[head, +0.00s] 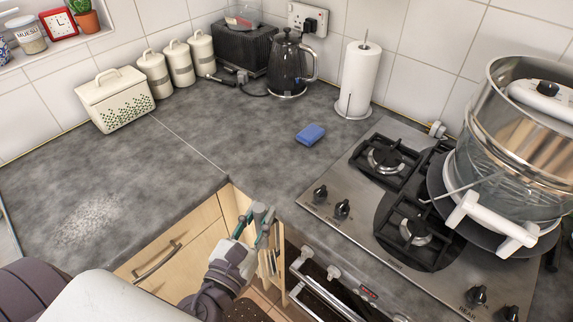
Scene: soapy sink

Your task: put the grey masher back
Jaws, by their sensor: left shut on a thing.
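My left gripper (262,218) is low in the middle of the head view, in front of the inside corner of the worktop. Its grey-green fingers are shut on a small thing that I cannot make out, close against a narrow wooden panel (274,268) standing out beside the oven. The gripper hides part of that panel. I cannot make out the grey masher for sure. My right gripper is not in view.
The gas hob (340,190) carries a large steel and glass pot (510,150) at the right. A blue sponge (310,134), a paper roll (361,78), a kettle (288,65) and a bread bin (115,99) stand on the worktop. The left worktop (150,175) has free room.

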